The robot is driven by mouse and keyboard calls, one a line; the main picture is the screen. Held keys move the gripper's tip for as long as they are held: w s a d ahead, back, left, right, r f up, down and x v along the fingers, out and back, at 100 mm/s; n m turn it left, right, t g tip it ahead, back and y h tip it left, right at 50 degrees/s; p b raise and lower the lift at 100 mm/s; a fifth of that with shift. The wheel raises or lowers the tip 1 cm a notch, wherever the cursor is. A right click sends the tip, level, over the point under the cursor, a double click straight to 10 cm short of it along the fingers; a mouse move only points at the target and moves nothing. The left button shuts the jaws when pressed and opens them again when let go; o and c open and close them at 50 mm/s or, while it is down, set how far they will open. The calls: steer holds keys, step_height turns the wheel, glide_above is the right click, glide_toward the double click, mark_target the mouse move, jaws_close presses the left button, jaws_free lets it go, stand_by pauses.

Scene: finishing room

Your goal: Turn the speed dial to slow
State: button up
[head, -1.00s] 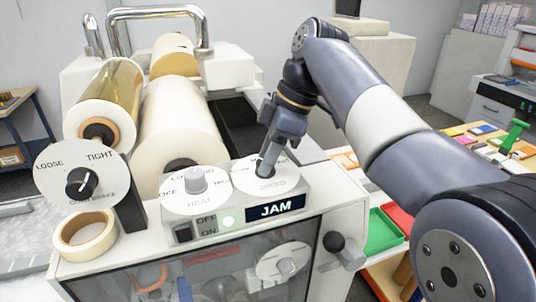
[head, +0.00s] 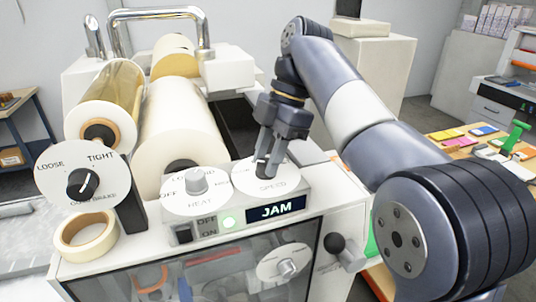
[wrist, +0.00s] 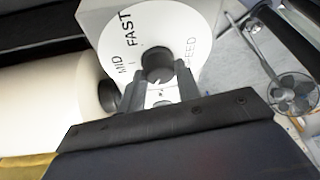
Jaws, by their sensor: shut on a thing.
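The speed dial has a white round face (head: 254,184) marked SPEED, on the right of the laminator's sloped control panel. In the wrist view its face (wrist: 190,32) shows the words FAST, MID and SPEED; the SLOW mark is not visible. Its dark knob (wrist: 157,60) stands at the middle of the face, between my fingers. My gripper (head: 267,168) reaches down from above and is shut on this knob. The fingers also show in the wrist view (wrist: 160,90), one on each side of it.
The heat dial (head: 197,182) stands close to the left. A lit display reading JAM (head: 276,210) and an OFF/ON switch (head: 183,234) sit below. A brake dial (head: 82,182), a tape roll (head: 85,238) and large film rolls (head: 180,120) are further left. A ball-ended lever (head: 335,243) is at right.

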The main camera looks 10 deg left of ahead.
steer(key=o, duration=1)
steer(key=shift+c, duration=0.2)
